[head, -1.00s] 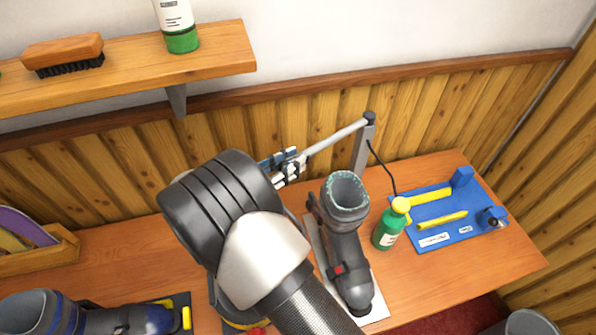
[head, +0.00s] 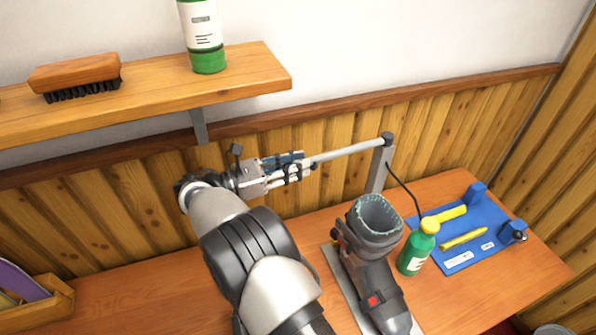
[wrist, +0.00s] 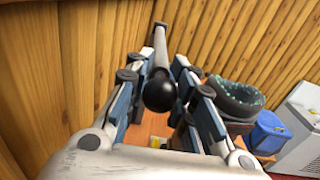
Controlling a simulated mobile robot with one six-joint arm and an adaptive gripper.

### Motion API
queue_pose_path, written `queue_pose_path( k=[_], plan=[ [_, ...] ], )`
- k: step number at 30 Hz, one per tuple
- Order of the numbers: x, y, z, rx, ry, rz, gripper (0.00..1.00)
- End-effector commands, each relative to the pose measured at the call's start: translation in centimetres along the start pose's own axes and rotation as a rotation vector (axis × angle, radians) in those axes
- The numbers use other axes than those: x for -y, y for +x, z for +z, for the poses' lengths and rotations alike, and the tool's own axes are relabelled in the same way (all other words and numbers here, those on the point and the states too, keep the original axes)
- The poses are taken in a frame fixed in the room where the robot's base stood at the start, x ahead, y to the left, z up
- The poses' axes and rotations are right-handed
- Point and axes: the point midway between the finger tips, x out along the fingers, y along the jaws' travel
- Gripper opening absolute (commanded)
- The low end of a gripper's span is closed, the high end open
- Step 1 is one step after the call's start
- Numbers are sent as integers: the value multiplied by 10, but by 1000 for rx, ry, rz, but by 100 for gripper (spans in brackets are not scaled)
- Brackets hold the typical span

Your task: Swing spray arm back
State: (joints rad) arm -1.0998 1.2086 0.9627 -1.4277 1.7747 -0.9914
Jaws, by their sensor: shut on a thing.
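The spray arm (head: 348,151) is a grey rod pivoting on top of a grey post (head: 378,172) at the back of the bench. It reaches left from the post, behind the ski boot. My gripper (head: 300,167) is shut on the rod near its free left end. In the wrist view, the rod (wrist: 161,48) runs away from me between my gripper's fingers (wrist: 160,95), with a round black knob (wrist: 159,92) at its near end. The grey boot (head: 372,250) stands upright on a light plate in front of the post, apart from my gripper.
A green bottle with a yellow cap (head: 416,249) stands right of the boot. A blue mat (head: 478,240) with yellow tools lies farther right. A wall shelf (head: 150,97) with a brush (head: 76,76) and bottle (head: 203,38) hangs above my arm. The bench's left middle is clear.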

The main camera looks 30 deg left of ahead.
Motion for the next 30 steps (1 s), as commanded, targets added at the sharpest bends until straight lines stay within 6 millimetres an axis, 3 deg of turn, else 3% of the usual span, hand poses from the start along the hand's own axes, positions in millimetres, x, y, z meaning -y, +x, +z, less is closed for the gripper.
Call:
queue_pose_path(
  k=[13,14,24,30],
  plan=[
    [-1,1,0,1,-2,-6,0],
    [-1,1,0,1,-2,-6,22],
    [-1,1,0,1,-1,-4,45],
    [-1,0,0,1,-1,-3,46]
  ],
)
